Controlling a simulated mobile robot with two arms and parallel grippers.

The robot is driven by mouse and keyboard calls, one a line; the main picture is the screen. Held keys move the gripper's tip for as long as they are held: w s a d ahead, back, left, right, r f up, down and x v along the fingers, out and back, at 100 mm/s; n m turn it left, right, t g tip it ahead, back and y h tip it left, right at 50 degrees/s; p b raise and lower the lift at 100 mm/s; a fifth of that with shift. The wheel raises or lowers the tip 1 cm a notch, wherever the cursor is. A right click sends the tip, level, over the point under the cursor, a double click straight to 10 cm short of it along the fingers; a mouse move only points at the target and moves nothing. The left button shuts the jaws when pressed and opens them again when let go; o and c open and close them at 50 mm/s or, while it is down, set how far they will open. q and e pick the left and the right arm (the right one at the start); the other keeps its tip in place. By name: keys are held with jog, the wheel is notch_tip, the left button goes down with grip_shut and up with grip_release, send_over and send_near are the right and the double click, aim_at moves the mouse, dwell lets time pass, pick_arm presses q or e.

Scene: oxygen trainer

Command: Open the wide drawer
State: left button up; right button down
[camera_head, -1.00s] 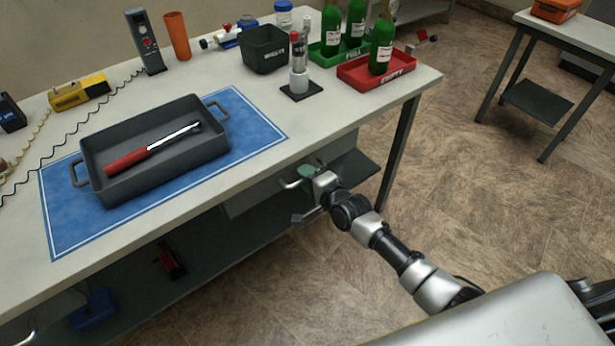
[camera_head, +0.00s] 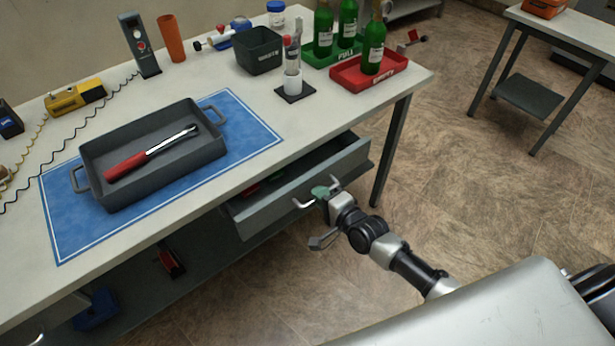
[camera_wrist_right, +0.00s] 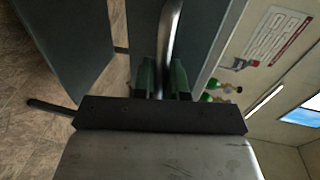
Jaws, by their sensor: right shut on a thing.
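The wide drawer (camera_head: 285,200) under the workbench is partly pulled out, with its grey front facing me and some red and green contents showing inside. Its metal bar handle (camera_head: 304,204) sticks out from the front. My right gripper (camera_head: 322,192) is at the handle. In the right wrist view, the green fingers of the right gripper (camera_wrist_right: 162,78) stand on both sides of the handle bar (camera_wrist_right: 168,40) and are shut on it. My left gripper is not in view.
The workbench (camera_head: 330,120) carries a grey tray (camera_head: 190,158) with a red-handled wrench on a blue mat (camera_head: 75,225), a red bottle tray (camera_head: 345,78) and other items. A bench leg (camera_head: 391,150) stands right of the drawer. Floor in front is free.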

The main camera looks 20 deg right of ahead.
jog(key=f+p+v, duration=0.2)
jog(key=v, duration=0.7)
jog(key=f+p+v, duration=0.1)
jog(key=v, duration=0.9)
jog(key=shift+s+d+f+p, duration=0.15)
jog(key=shift+s+f+p, duration=0.2)
jog(key=shift+s, duration=0.1)
jog(key=c, duration=1.2)
grip_release()
jog(key=v, duration=1.1)
